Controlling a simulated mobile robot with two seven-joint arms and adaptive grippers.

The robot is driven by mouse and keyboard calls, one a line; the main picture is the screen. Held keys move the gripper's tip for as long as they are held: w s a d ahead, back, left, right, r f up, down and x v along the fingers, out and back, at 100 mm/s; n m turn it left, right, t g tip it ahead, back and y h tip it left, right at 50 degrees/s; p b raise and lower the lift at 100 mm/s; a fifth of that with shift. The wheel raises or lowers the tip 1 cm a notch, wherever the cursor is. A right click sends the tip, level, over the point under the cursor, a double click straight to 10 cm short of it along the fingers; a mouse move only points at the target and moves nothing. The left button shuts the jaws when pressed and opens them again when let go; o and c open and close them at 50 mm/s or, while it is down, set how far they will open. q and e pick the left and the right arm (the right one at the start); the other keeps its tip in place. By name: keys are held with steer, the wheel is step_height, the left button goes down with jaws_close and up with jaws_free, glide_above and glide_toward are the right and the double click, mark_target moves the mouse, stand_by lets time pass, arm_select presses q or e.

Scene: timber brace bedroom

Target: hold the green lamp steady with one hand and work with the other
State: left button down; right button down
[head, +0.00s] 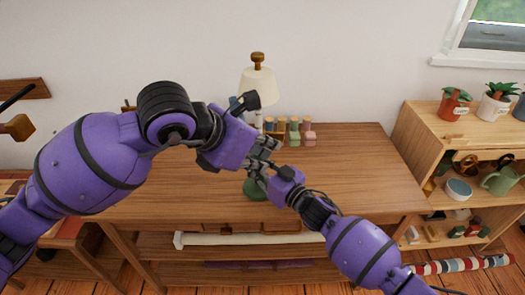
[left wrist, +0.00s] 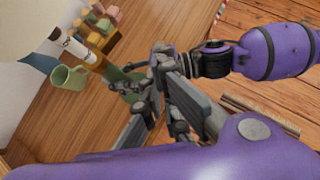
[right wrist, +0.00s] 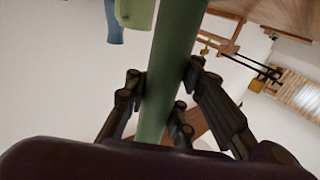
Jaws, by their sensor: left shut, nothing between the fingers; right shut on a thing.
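The green lamp stands on the wooden table. Its cream shade (head: 258,86) with a wooden knob on top and its round green base (head: 255,189) show in the head view; my grippers hide most of the middle. In the right wrist view its green stem (right wrist: 172,65) runs between the fingers of my right gripper (right wrist: 162,88), which is shut on it. My left gripper (head: 264,150) is shut and empty, just above the right gripper and close to the stem. In the left wrist view its fingers (left wrist: 163,95) are right beside the right gripper.
Several coloured blocks (head: 295,132) stand at the table's back. A green mug (left wrist: 69,77) is near the lamp. A shelf (head: 425,135) with potted plants and a watering can stands at right. The table's right part (head: 365,165) is clear.

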arm_select(q)
steer(key=shift+s+a+r, duration=0.15)
steer(key=shift+s+r, duration=0.65)
steer(key=shift+r, duration=0.05)
arm_select(e)
steer(key=c, duration=1.4)
jaws_free()
